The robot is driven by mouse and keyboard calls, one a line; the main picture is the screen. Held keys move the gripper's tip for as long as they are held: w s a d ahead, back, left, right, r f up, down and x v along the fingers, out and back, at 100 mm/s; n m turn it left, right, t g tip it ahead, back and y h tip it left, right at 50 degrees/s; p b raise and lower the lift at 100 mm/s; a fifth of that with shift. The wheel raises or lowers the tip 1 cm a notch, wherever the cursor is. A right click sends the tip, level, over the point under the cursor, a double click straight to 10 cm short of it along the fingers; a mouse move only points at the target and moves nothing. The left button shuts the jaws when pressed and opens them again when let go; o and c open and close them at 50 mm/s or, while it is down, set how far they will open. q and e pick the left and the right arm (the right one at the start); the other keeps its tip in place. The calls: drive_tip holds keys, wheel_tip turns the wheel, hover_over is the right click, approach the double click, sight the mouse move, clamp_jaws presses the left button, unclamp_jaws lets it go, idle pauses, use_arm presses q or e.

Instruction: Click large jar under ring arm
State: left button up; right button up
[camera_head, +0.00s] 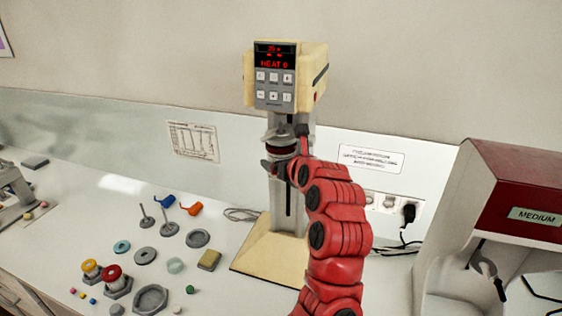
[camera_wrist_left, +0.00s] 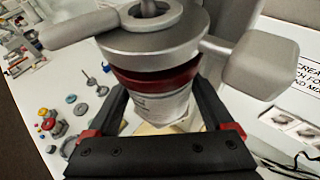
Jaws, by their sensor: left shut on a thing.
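The cream mill (camera_head: 286,75) stands upright at the back of the counter, its red display reading "HEAT 0". Its grey ring arm (camera_wrist_left: 150,42) shows close up in the left wrist view, with a grey handle on each side. A white jar with a dark red rim (camera_wrist_left: 158,103) is directly beneath the ring. The rim looks very close to the ring; I cannot tell whether it is seated. My left gripper (camera_wrist_left: 160,118) is shut on the jar, one finger on each side. In the head view the gripper (camera_head: 279,168) is small and partly hidden by my red arm. My right gripper is not in view.
Loose grey discs, rings (camera_head: 198,238) and stands, orange (camera_head: 191,206) and blue pieces, a tan block (camera_head: 209,260) and yellow and red-topped parts lie at the left. A red and white machine (camera_head: 510,200) marked "MEDIUM" stands at the right. Cables run near the wall socket (camera_head: 385,201).

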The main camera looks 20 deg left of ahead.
use_arm(q)
drive_tip(key=shift+r, duration=0.3)
drive_tip(key=o, duration=1.4)
drive_tip(key=shift+s, duration=0.1)
drive_tip(key=shift+s+d+r, duration=0.15)
drive_tip(key=shift+s+d, duration=0.25)
drive_tip(key=shift+d, duration=0.05)
drive_tip(key=shift+b+v, duration=1.65)
drive_tip(key=shift+v, duration=2.25)
drive_tip(key=shift+a+r, duration=0.1)
drive_tip(key=shift+a, duration=0.05)
